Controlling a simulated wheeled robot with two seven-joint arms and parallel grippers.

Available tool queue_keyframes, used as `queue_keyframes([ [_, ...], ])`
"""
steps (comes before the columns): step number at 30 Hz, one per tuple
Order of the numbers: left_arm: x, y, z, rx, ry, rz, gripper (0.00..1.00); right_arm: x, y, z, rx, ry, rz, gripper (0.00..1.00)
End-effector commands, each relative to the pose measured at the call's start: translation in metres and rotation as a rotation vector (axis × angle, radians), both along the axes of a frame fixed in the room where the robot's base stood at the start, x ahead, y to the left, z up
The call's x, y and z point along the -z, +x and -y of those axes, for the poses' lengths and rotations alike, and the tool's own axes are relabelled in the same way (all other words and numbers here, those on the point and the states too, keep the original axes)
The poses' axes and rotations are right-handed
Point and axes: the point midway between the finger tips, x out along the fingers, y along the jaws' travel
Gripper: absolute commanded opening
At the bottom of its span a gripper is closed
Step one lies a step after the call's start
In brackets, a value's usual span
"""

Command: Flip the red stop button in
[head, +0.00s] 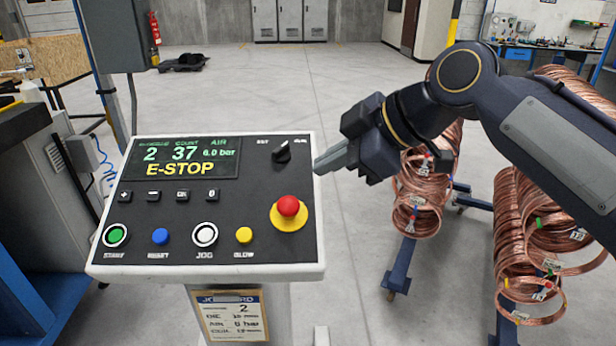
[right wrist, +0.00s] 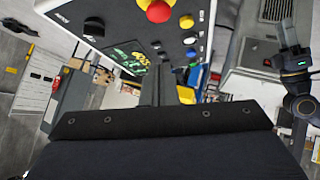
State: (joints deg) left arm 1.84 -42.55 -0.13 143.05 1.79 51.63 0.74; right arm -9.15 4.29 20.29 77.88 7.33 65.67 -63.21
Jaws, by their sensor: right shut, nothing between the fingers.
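The red stop button (head: 288,206) sits on a yellow base at the right side of the control panel (head: 262,262). The panel's display (head: 185,158) reads "E-STOP". My right gripper (head: 322,168) is shut and empty, just off the panel's right edge, up and to the right of the button and apart from it. In the right wrist view the red button (right wrist: 158,11) shows at the top, and the gripper body fills the bottom. A black rotary switch (head: 283,152) is left of the fingertips. My left gripper is not in the head view; an arm shows at the right of the wrist view.
Green (head: 116,235), blue (head: 160,236), white (head: 204,235) and yellow (head: 244,235) buttons line the panel's lower edge. Copper tube coils (head: 540,240) hang on blue racks at the right. Open floor (head: 260,90) lies behind the panel.

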Motion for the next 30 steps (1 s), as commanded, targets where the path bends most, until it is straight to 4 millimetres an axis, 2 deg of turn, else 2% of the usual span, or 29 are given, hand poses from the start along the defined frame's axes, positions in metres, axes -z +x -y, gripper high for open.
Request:
queue_keyframes([
  [3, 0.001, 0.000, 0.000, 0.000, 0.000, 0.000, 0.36, -0.009, -0.005, 0.009, 0.001, 0.002, 0.002, 0.00],
  [9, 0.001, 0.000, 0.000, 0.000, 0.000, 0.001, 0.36, -0.014, -0.008, 0.013, -0.001, 0.002, 0.002, 0.00],
  [17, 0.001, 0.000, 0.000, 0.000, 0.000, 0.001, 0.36, -0.014, -0.008, 0.013, 0.003, 0.002, 0.000, 0.00],
  [20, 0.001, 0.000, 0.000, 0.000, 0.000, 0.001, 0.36, -0.004, -0.014, 0.022, 0.054, 0.003, -0.032, 0.00],
  [23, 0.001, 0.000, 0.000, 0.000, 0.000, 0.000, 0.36, 0.022, -0.030, 0.046, 0.201, 0.012, -0.121, 0.00],
  [26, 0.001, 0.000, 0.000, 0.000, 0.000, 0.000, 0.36, 0.066, -0.058, 0.081, 0.433, 0.052, -0.256, 0.00],
  [30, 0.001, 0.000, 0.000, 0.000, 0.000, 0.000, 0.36, 0.141, -0.109, 0.126, 0.794, 0.161, -0.459, 0.00],
])
